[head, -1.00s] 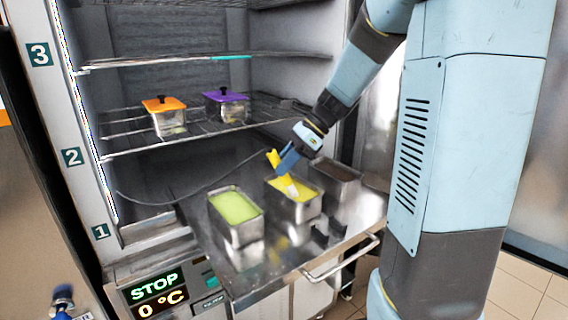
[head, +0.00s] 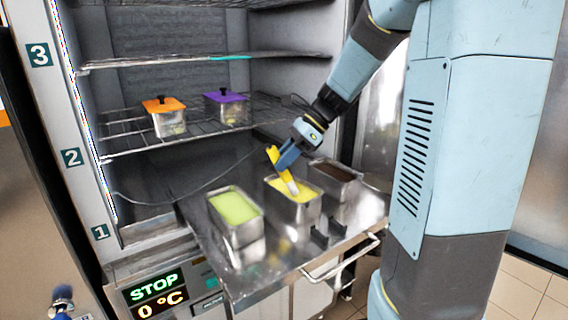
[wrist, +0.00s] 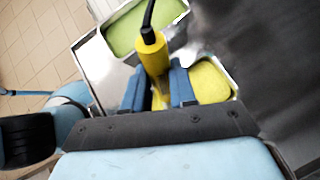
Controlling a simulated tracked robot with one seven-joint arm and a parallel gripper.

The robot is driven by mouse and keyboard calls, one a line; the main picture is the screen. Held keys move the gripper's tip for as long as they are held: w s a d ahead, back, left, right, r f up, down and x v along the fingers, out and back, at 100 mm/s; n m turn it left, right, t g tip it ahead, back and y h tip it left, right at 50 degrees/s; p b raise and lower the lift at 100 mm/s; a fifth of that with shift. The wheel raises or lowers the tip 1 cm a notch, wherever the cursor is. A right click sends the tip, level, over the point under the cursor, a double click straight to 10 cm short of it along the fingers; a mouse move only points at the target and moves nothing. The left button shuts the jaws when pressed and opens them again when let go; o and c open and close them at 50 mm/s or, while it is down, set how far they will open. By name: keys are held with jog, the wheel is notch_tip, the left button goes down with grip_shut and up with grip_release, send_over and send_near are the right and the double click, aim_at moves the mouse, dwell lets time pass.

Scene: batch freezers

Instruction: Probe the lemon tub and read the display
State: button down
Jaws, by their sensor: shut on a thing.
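My gripper (head: 283,160) is shut on a yellow-handled probe (head: 273,156), which also shows between the two blue fingers in the wrist view (wrist: 152,55). The probe leans over the lemon tub (head: 306,214), a metal tub of yellow contents on the pulled-out tray. Its pale lower end meets the yellow surface in the head view; how deep it is cannot be told. In the wrist view the gripper hides the tip, and the yellow contents (wrist: 208,84) show beside the fingers. The display (head: 157,294) reads STOP and 0 °C.
A tub of green contents (head: 243,236) stands left of the lemon tub, and one of dark brown contents (head: 335,172) stands right. The metal tray (head: 262,275) has a front handle. Orange-lidded (head: 164,104) and purple-lidded (head: 226,96) containers sit on a shelf. The probe's cable runs left.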

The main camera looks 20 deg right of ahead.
jog(key=shift+r, duration=4.4)
